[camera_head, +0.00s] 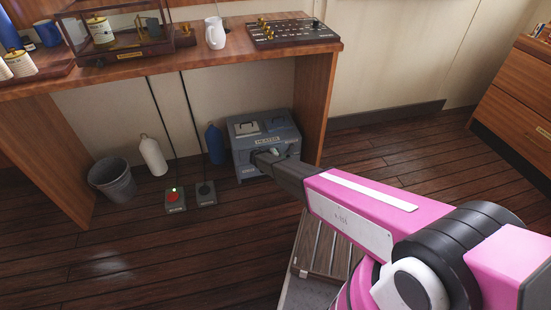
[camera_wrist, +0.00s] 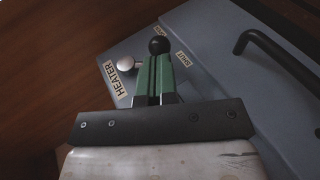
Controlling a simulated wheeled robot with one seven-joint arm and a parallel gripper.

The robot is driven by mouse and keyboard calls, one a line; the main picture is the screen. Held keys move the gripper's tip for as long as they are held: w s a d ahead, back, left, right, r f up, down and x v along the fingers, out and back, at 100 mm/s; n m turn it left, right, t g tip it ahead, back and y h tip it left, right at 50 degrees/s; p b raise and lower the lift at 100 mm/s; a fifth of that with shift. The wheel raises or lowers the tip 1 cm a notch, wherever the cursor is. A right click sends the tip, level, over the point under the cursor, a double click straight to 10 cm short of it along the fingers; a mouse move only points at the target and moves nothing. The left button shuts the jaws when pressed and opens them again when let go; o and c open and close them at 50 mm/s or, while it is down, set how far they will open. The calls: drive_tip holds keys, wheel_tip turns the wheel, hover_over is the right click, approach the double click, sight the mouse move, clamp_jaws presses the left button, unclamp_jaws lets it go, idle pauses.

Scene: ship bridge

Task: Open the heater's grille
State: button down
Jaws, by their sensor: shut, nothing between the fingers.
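The heater (camera_head: 240,163) is a blue-grey box on the floor under the desk, with a HEATER label on it. In the wrist view its blue-grey casing (camera_wrist: 225,75) fills the right side. My gripper (camera_wrist: 156,62) has green fingers, shut and empty, at the heater. A black ball knob (camera_wrist: 159,45) sits right at the fingertips; I cannot tell if they touch it. A small label reading SHUT (camera_wrist: 184,58) is to its right. A silver round knob (camera_wrist: 126,63) is to its left. My arm and gripper hide part of the heater's front, and I cannot make out the grille's position.
A black bar handle (camera_wrist: 275,58) stands out from the casing at right. A desk side panel (camera_head: 314,105) is close to the heater's right. A blue bottle (camera_head: 215,144), pedal boxes (camera_head: 206,194) and a bin (camera_head: 113,181) stand to the left. A slatted wooden item (camera_head: 327,247) lies in front.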

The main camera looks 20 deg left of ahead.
drive_tip(key=shift+w+d+f, duration=0.3)
drive_tip(key=shift+w+d, duration=0.15)
drive_tip(key=shift+w, duration=0.05)
drive_tip(key=shift+f+t+h, duration=0.25)
drive_tip(key=shift+t+h, duration=0.05)
drive_tip(key=shift+t, duration=0.1)
drive_tip(key=d+f+t+h, duration=0.1)
drive_tip(key=h, duration=0.1)
drive_tip(key=w+d+f+n+t+h, duration=0.1)
drive_tip(key=t, duration=0.1)
drive_tip(key=shift+w+f+h, duration=0.15)
drive_tip(key=shift+f+h, duration=0.05)
drive_tip(key=shift+h, duration=0.2)
drive_tip(key=shift+w+d+f, duration=0.2)
drive_tip(key=shift+w+d, duration=0.2)
drive_tip(key=shift+d, duration=0.25)
drive_tip(key=shift+w+d+f, duration=0.15)
drive_tip(key=shift+w+d, duration=0.2)
drive_tip(key=shift+d, duration=0.3)
drive_tip(key=shift+w+d+f, duration=0.2)
drive_tip(key=shift+w+d, duration=0.2)
drive_tip(key=shift+d, duration=0.25)
